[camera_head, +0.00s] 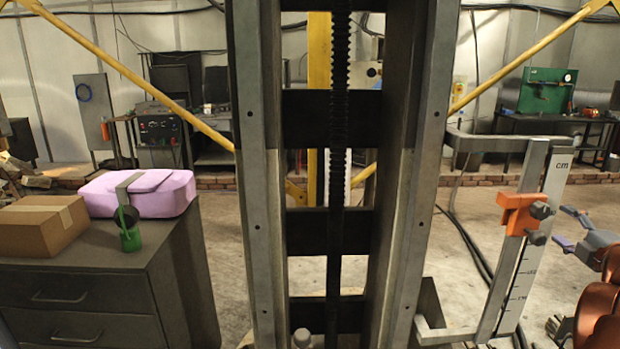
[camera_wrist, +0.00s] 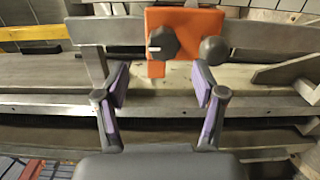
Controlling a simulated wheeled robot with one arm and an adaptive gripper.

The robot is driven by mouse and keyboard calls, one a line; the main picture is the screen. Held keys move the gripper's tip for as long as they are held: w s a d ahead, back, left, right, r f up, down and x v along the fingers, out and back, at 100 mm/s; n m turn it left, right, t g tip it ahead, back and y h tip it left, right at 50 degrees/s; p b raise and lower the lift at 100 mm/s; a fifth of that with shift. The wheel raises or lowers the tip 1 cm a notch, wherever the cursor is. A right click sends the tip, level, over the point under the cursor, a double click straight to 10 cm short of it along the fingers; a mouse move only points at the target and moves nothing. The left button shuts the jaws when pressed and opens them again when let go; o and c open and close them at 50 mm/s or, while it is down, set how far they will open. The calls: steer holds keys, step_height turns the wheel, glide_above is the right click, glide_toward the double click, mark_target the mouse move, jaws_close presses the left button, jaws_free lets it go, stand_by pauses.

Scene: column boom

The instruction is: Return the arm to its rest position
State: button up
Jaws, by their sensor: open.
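My gripper (camera_head: 566,227) is at the right edge of the head view, to the right of the orange slider (camera_head: 518,214), with a gap between them. In the wrist view my gripper (camera_wrist: 160,86) has its two purple-padded fingers spread apart with nothing between them. The orange slider (camera_wrist: 184,22) with its dark knobs shows just beyond the fingertips there. The slider sits on an upright, slightly tilted scale bar (camera_head: 527,256) marked "cm". Part of my copper-coloured arm shows at the lower right; the rest is out of frame.
A tall steel column (camera_head: 260,180) with a toothed rack (camera_head: 338,140) fills the middle. A metal frame (camera_head: 480,143) adjoins the scale.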

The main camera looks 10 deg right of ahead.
step_height(320, 180, up, 3)
steer(key=w+a+m+g+h, duration=0.2)
steer(key=a+m+g+h, duration=0.15)
steer(key=m+h, duration=0.35)
steer(key=s+a+f+m+g+y+p, duration=0.1)
steer(key=s+a+f+m+g+y, duration=0.25)
steer(key=a, duration=0.55)
steer(key=s+a+f+m+g, duration=0.3)
steer(key=s+a+f, duration=0.25)
steer(key=a, duration=0.35)
steer(key=s+a+f+m+g+y+p, duration=0.1)
steer(key=s+a+f+m+g+y, duration=0.1)
steer(key=s+a+f+m+g, duration=0.35)
steer(key=s+a+f+n+g+y, duration=0.1)
steer(key=s+a+g+y, duration=0.1)
steer(key=s+a, duration=0.7)
steer(key=s+a+f+n+g+y, duration=0.1)
steer(key=s+a+g+y, duration=0.1)
steer(key=s+a, duration=0.8)
steer(key=shift+a+f+p, duration=0.3)
steer(key=shift+a+p, duration=0.05)
steer(key=shift+a, duration=0.7)
steer(key=shift+c, duration=0.5)
